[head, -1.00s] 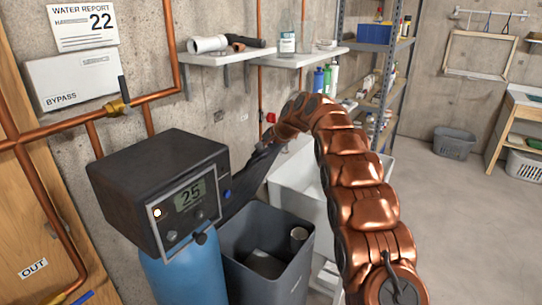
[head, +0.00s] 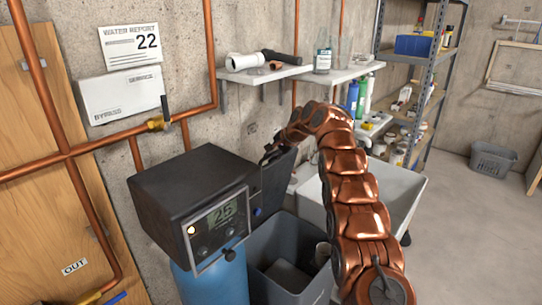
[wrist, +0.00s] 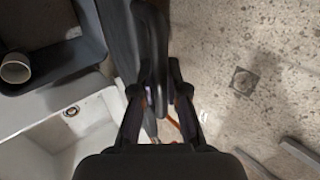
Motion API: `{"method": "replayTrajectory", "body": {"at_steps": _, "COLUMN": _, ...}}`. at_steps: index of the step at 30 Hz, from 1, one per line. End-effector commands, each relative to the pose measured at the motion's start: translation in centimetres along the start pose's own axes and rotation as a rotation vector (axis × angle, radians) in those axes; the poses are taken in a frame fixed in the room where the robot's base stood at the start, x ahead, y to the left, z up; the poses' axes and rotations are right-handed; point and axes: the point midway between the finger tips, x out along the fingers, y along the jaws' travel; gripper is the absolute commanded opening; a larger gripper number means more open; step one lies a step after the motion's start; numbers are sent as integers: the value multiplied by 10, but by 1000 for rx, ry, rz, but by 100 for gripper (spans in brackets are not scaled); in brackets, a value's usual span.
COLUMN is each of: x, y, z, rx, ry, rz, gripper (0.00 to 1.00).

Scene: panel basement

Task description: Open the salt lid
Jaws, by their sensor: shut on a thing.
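The salt lid (head: 279,182) is a dark grey panel standing steeply up beside the control box in the head view. In the wrist view the lid (wrist: 122,42) is seen nearly edge-on as a dark strip. My gripper (wrist: 155,98) is shut on the lid at its edge or handle; which part is hard to tell. In the head view my gripper is small and dark at the lid's top, at the end of my copper arm. The grey salt bin (head: 312,268) is uncovered below, and its inside and a pale cup (wrist: 17,67) show.
The control box (head: 195,205), reading 25, sits on a blue tank (head: 215,283) left of the bin. A white sink (head: 398,195) stands behind and right of it. A shelf (head: 350,72) with pipes and a jar hangs above. Open floor (head: 465,215) lies right.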

Motion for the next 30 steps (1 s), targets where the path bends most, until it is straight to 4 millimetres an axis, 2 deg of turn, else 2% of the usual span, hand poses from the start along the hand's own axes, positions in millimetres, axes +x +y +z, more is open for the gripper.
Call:
{"method": "replayTrajectory", "body": {"at_steps": 12, "x": 1, "y": 0, "z": 2, "rx": -1, "ry": -4, "rz": 1, "gripper": 0}}
{"method": "replayTrajectory", "body": {"at_steps": 13, "x": 1, "y": 0, "z": 2, "rx": -1, "ry": -4, "rz": 1, "gripper": 14}}
{"method": "replayTrajectory", "body": {"at_steps": 20, "x": 0, "y": 0, "z": 1, "rx": 0, "ry": -2, "rz": 1, "gripper": 38}}
{"method": "replayTrajectory", "body": {"at_steps": 30, "x": 0, "y": -1, "z": 1, "rx": 0, "ry": -1, "rz": 0, "gripper": 39}}
